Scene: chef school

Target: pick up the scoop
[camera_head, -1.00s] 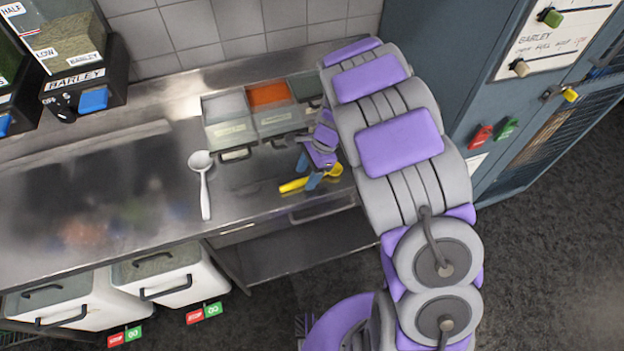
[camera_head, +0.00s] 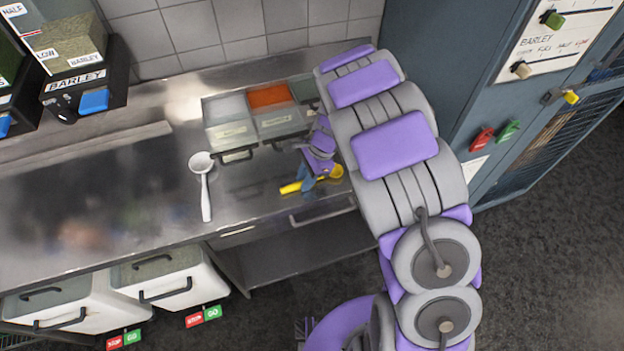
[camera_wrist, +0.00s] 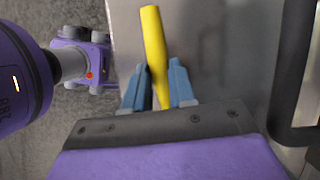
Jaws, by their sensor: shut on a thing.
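A yellow scoop (camera_head: 290,188) lies on the steel counter near its front edge, its handle to the left and its bowl to the right. My gripper (camera_head: 308,183) is over the middle of it with blue fingers. In the wrist view the yellow handle (camera_wrist: 152,40) runs up from between the two blue fingertips (camera_wrist: 159,88), and my gripper is shut on it. The scoop's bowl is hidden in the wrist view. A white scoop or ladle (camera_head: 204,185) lies on the counter to the left, apart from my gripper.
Lidded ingredient containers (camera_head: 268,97) with dark handles stand behind my gripper. A barley dispenser (camera_head: 85,85) is at the back left. A blue cabinet (camera_head: 430,90) stands to the right of my arm. White bins (camera_head: 170,280) sit under the counter. The counter's left part is clear.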

